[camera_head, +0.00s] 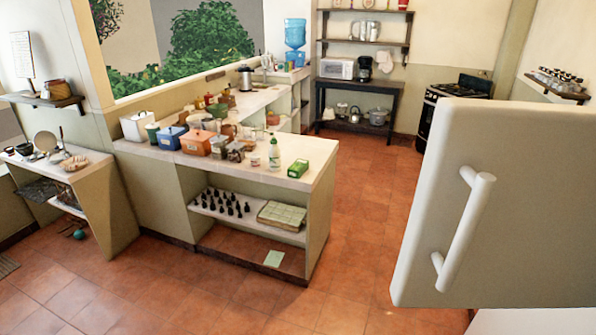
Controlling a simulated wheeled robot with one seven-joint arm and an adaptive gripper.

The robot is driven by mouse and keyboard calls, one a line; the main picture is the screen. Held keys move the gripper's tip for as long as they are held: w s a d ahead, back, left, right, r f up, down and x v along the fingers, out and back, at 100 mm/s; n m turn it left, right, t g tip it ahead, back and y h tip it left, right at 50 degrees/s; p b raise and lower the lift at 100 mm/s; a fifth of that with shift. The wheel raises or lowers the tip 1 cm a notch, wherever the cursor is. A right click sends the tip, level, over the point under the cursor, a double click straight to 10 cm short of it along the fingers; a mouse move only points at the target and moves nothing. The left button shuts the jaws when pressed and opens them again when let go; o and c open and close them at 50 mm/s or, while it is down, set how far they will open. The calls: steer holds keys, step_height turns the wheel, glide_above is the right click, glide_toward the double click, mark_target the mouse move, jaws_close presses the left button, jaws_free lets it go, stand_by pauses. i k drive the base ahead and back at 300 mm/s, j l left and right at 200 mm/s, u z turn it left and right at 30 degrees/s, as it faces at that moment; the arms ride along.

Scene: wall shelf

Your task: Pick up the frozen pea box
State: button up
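A small green box (298,168) lies on the white counter top (262,185), near its right front corner. It looks like the frozen pea box, but its label is too small to read. A clear bottle with a green label (274,155) stands just left of it. My gripper is not in view.
A white door with a bar handle (464,230), like a fridge door, fills the right side close by. Several pots and containers, including an orange box (197,141), crowd the counter's left. Dark bottles (222,203) stand on the shelf below. The tiled floor (352,235) between counter and door is clear.

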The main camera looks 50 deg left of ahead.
mark_target(296, 170)
steer(key=u, duration=1.9)
steer(key=i+u, duration=0.35)
steer(key=i, duration=1.15)
steer(key=i+l+u, duration=0.1)
steer(key=i, duration=0.35)
steer(key=i+l+u, duration=0.1)
steer(key=i, duration=0.3)
steer(key=i+l+u, duration=0.1)
steer(key=i+l, duration=0.15)
steer(key=i, duration=0.2)
steer(key=i+l+u, duration=0.1)
steer(key=i, duration=0.3)
steer(key=i+l, duration=0.1)
steer(key=l, duration=0.25)
